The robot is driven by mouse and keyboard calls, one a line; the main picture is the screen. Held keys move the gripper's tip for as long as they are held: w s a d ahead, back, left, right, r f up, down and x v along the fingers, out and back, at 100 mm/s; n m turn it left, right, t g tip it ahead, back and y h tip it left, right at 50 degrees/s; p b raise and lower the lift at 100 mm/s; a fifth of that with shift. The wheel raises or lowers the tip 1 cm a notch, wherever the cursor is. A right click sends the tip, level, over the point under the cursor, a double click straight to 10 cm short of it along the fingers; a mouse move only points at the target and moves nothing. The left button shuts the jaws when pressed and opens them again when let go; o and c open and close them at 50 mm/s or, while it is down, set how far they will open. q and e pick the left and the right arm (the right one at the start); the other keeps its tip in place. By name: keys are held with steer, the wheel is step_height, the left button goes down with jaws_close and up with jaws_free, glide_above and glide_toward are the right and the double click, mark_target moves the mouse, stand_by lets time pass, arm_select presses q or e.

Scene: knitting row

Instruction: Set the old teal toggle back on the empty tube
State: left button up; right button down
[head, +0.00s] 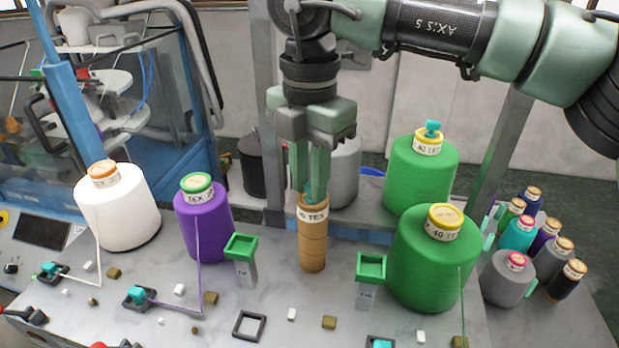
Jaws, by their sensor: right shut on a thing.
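My right gripper (311,188) points straight down in the middle of the head view, its green fingers shut on a small teal toggle (308,186). The toggle is mostly hidden by the fingers. It is right at the top of a bare tan tube (312,248) with a white TEX label, which stands upright and has no yarn on it. I cannot tell whether the toggle is seated in the tube or just above it. Another teal toggle (432,128) sits on the back green cone (420,180). My left gripper is not in view.
A front green cone (436,265), a purple cone (203,225) and a white cone (118,215) stand around the tube. Small green-topped posts (242,246) (371,266) flank it. Several small spools (508,278) crowd the right. Small blocks are scattered on the grey tabletop (275,290).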

steer(key=shift+f, duration=0.25)
steer(key=c, duration=1.3)
jaws_free()
steer(key=shift+o, duration=0.8)
steer(key=shift+w, duration=0.1)
steer(key=shift+r, duration=0.1)
step_height(320, 180, up, 7)
steer(key=shift+f+b, duration=0.2)
steer(key=shift+b, duration=1)
steer(key=shift+r, duration=0.55)
